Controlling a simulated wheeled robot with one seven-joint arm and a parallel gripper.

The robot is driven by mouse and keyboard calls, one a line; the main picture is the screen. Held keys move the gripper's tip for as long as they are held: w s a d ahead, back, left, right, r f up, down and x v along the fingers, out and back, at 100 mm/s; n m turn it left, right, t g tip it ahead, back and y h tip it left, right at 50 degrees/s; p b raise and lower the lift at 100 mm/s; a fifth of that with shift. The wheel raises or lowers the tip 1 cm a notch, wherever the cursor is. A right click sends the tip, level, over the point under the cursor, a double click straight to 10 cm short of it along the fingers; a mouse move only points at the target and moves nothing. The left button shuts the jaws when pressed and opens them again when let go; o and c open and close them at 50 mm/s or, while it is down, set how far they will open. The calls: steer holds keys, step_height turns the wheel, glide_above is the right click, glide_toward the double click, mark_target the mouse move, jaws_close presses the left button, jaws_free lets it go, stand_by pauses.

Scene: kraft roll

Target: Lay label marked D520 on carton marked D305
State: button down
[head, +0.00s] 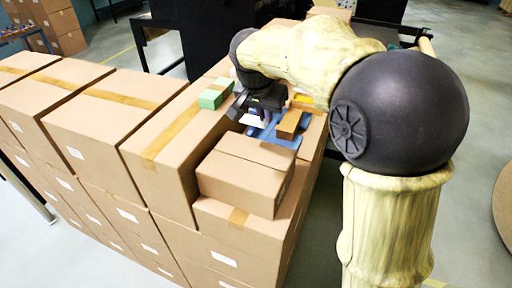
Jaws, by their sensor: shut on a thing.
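My gripper (262,116) is at the end of my arm, low over the carton tops near the middle of the view. It is shut on a small pale thing, mostly hidden by the fingers; I cannot tell whether this is the label marked D520. Brown cartons stand stacked in a row, with a large taped carton (172,140) left of the gripper and a smaller carton (240,177) in front of it. White labels show on several carton sides, but their print is too small to read, so I cannot pick out D305.
A blue tray or mat (262,134) lies beneath and beside the gripper, with a small brown block (290,123) on it. A green box (214,93) sits left of the gripper. A yellow item (308,103) lies behind. Open floor (460,220) is at right.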

mark_target(264, 128)
steer(key=f+p, duration=0.1)
steer(key=f, duration=0.5)
steer(key=shift+w+d+p, duration=0.1)
steer(key=shift+w+p, duration=0.1)
steer(key=shift+p, duration=0.2)
steer(key=shift+s, duration=0.15)
step_height(264, 128, down, 3)
steer(key=shift+s+f+p, duration=0.1)
steer(key=shift+f+p, duration=0.1)
steer(key=shift+p, duration=0.4)
steer(key=shift+f, duration=0.25)
steer(key=shift+f+b, duration=0.15)
steer(key=shift+b, duration=0.15)
steer(key=c, duration=1.6)
jaws_free()
steer(key=shift+r, duration=0.25)
